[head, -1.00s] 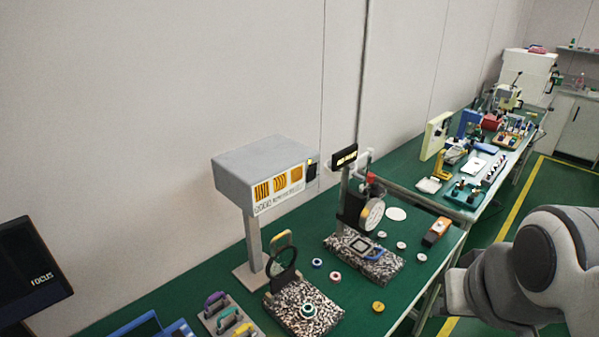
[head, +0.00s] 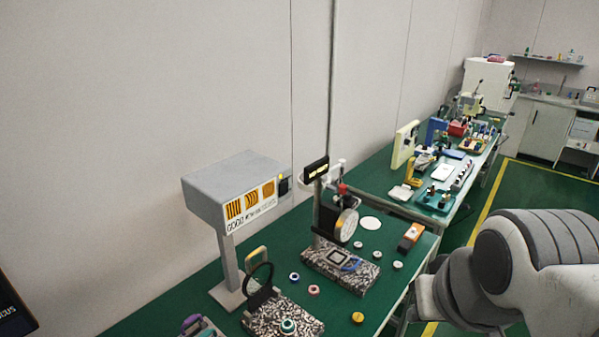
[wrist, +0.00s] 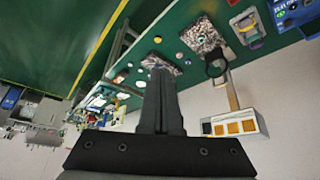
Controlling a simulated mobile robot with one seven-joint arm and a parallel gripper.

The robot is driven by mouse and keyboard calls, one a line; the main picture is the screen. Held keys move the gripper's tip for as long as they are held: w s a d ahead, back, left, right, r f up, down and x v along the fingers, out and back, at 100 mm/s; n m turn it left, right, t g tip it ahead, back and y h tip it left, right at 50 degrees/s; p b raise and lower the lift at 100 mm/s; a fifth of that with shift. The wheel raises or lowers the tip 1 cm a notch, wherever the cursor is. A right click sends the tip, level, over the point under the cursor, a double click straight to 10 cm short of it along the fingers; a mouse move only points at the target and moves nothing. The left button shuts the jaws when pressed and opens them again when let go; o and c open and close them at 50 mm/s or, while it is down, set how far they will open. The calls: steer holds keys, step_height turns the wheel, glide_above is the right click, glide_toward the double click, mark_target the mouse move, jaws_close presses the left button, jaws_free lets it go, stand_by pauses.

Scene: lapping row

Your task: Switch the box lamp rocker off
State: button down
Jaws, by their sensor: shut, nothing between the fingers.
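The box lamp is a grey box (head: 235,183) on a grey post, with orange patterned panels on its front. It stands at the wall side of the green bench. A small dark fitting (head: 284,186) with a yellow spot above it sits at the box's right end; it may be the rocker, but its position cannot be read. The lamp also shows upside down at the right of the wrist view (wrist: 236,125). My gripper (wrist: 160,75) is shut and empty in the wrist view, apart from the lamp. The head view shows my arm at right, but not the fingers.
A dial gauge stand (head: 346,225) on a speckled base is right of the lamp. A round black-framed magnifier (head: 258,279) on another speckled base stands in front. Small rings and an orange block (head: 410,237) lie on the bench (head: 215,268). Further benches run behind.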

mark_target(283, 189)
steer(key=w+a+r+m, duration=0.2)
steer(key=w+a, duration=0.3)
steer(key=w, duration=0.3)
steer(key=w+a+r+m+t+y, duration=0.1)
steer(key=w+a+r+m, duration=0.1)
steer(key=w+a, duration=0.3)
steer(key=w+a+r+m+t, duration=0.1)
steer(key=w+a, duration=0.4)
steer(key=w, duration=0.7)
steer(key=shift+r+m+y+b, duration=0.4)
steer(key=shift+r+m+b, duration=0.1)
steer(key=shift+m, duration=0.1)
steer(key=shift+f, duration=0.1)
steer(key=w+a+f+p, duration=0.2)
steer(key=w+a+f, duration=0.2)
steer(key=w+f, duration=0.3)
steer(key=shift+w+a, duration=0.25)
steer(key=shift+w, duration=0.5)
